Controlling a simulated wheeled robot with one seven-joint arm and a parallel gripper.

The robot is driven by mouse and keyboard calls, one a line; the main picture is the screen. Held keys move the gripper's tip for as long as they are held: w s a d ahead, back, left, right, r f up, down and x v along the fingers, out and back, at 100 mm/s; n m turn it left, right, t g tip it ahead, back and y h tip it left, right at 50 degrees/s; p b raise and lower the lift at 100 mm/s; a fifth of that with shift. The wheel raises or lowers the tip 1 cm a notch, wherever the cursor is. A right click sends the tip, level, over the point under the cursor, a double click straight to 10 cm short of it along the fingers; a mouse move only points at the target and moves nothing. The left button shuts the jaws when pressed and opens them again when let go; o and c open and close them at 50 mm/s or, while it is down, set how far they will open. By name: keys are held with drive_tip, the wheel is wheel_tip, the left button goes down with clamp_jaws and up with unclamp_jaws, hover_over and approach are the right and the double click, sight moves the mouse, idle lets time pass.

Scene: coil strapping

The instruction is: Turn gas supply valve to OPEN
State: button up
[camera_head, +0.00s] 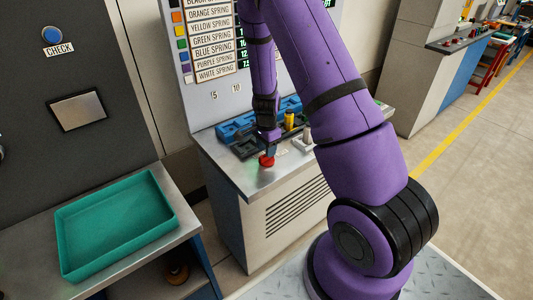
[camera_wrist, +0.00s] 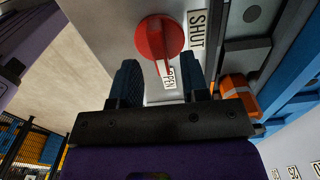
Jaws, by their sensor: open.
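The gas supply valve is a round red knob (camera_wrist: 158,38) on a light grey counter top, with a narrow red pointer. In the wrist view the pointer lies toward the OPEN label (camera_wrist: 171,80); the SHUT label (camera_wrist: 197,33) is to the knob's right. The red knob (camera_head: 267,161) also shows in the head view, near the counter's front edge. My gripper (camera_wrist: 160,62) is open, its two dark fingers apart on either side of the pointer, with the knob's round body just beyond the tips. I cannot see either finger touching it. In the head view my gripper (camera_head: 268,148) is right above the knob.
Blue trays (camera_head: 238,130) and a yellow cylinder (camera_head: 290,120) stand on the counter (camera_head: 235,172) behind the knob. A display panel with spring labels (camera_head: 212,42) rises at the back. An orange part (camera_wrist: 238,92) lies right of my fingers. A green tray (camera_head: 115,225) is on the left bench.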

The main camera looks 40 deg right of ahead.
wheel_tip(320, 180, up, 8)
idle(0.8)
drive_tip(key=s+a+r+n+t+y, duration=0.1)
drive_tip(key=s+a+r+n, duration=0.2)
drive_tip(key=r, duration=0.4)
drive_tip(key=s+a+r+n+t, duration=0.1)
drive_tip(key=s+a+r+n, duration=0.2)
drive_tip(key=r, duration=0.4)
drive_tip(key=s+a+r+n+t+y, duration=0.1)
drive_tip(key=s+a+r+n, duration=0.2)
drive_tip(key=r, duration=0.5)
drive_tip(key=s+a+r+n+t+h, duration=0.1)
drive_tip(key=s+r+n, duration=0.3)
drive_tip(key=s, duration=0.5)
drive_tip(key=s+a+r+n+t+h, duration=0.1)
drive_tip(key=s+a+r+n, duration=0.2)
drive_tip(key=s+r, duration=0.3)
drive_tip(key=s+n, duration=0.1)
drive_tip(key=s, duration=0.1)
drive_tip(key=shift+s+n, duration=0.35)
drive_tip(key=shift+n, duration=0.05)
